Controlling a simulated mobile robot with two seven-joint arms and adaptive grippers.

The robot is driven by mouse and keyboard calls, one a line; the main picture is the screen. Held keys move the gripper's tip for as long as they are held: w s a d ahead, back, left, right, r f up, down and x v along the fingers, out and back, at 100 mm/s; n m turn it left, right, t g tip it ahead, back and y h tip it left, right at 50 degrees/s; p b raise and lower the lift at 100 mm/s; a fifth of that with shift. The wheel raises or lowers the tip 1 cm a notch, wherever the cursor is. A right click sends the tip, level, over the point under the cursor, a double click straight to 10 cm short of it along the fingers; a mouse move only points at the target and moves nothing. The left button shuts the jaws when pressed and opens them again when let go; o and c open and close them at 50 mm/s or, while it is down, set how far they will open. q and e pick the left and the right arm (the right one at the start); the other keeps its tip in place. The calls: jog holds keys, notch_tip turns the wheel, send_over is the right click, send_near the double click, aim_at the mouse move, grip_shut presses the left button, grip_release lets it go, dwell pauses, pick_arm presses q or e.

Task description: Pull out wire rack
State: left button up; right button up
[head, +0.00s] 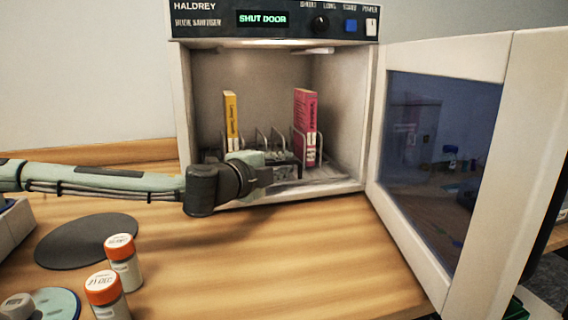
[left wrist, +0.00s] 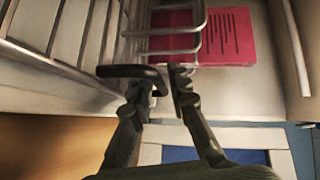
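The wire rack (head: 262,143) stands inside the open sanitizer cabinet, with upright silver loops. A yellow book (head: 231,120) stands upright at its left and a pink book (head: 305,128) at its right. The rack's wires also show in the left wrist view (left wrist: 165,52). My left gripper (head: 270,166) is at the rack's front edge and hides part of it. In the left wrist view its fingers (left wrist: 168,88) are close together by the front wires, near a short dark bar. I cannot tell whether they hold anything. My right gripper is out of view.
The cabinet (head: 275,25) reads "SHUT DOOR". Its glass door (head: 445,60) is swung open to the right. Two orange-lidded jars (head: 125,265) and a dark round mat (head: 85,240) are at the left. The wooden table before the cabinet is clear.

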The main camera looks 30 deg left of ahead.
pick_arm(q)
jog(key=shift+s, duration=0.1)
grip_shut()
dwell(0.4)
